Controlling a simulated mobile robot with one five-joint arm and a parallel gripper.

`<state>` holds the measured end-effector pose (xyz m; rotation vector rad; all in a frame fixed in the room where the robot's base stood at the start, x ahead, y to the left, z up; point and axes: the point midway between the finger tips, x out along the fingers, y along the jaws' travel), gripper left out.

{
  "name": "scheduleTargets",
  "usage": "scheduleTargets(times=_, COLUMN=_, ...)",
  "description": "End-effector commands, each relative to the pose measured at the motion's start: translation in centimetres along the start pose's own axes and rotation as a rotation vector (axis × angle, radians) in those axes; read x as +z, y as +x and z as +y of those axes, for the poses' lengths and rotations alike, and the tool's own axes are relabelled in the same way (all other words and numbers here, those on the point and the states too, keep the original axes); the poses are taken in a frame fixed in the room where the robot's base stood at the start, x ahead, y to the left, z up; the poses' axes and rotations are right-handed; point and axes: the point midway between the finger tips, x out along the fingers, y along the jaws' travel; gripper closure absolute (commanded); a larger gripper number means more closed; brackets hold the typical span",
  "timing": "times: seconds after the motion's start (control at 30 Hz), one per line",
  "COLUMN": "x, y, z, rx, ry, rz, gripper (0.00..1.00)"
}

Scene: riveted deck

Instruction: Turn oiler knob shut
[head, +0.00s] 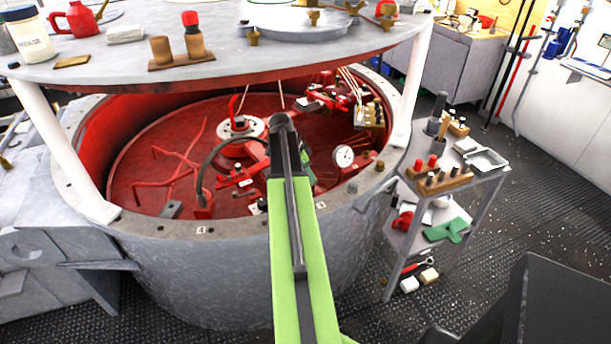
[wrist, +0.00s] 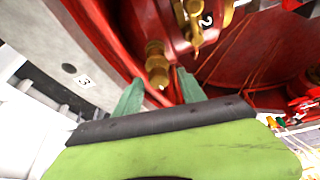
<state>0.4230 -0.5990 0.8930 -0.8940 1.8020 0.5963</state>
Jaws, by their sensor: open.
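In the wrist view, a brass knob-like fitting (wrist: 157,65) hangs on red machinery, and it looks like the oiler knob. My gripper (wrist: 159,80) is open. Its two green fingers point toward this brass fitting, one on either side of it in the picture. I cannot tell whether the fingers touch it or how deep it sits between them. A second brass fitting (wrist: 194,30) is up and to the right, beside a label reading 2. In the head view my own arm covers the middle of the red pit, and the brass fitting cannot be picked out there.
A grey round housing (head: 200,260) surrounds the red pit floor (head: 140,180). A grey round top plate (head: 225,60) on white posts overhangs it. A dial gauge (head: 344,156) sits at the pit's right. A small cart (head: 480,185) with tools stands to the right.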

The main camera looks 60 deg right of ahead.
Motion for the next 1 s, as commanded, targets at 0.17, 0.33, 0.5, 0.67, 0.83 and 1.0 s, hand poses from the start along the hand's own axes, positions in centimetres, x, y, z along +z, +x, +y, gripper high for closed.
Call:
scheduleTargets(times=0.17, x=-0.1, y=-1.1, z=0.0, rx=0.001, ry=0.000, rz=0.000, gripper=0.52)
scheduleTargets(times=0.33, x=-0.3, y=-4.0, z=0.0, rx=0.000, ry=-0.002, rz=0.000, gripper=0.52)
scheduleTargets(times=0.5, x=-0.4, y=-8.0, z=0.0, rx=-0.001, ry=-0.001, rz=0.000, gripper=0.52)
scheduleTargets(times=0.67, x=-0.3, y=-11.3, z=-0.1, rx=-0.001, ry=-0.002, rz=0.000, gripper=0.52)
scheduleTargets(times=0.83, x=-0.1, y=-12.2, z=-0.1, rx=-0.001, ry=0.000, rz=0.000, gripper=0.52)
scheduleTargets(times=1.0, x=0.1, y=-12.0, z=-0.1, rx=0.000, ry=0.001, rz=0.000, gripper=0.52)
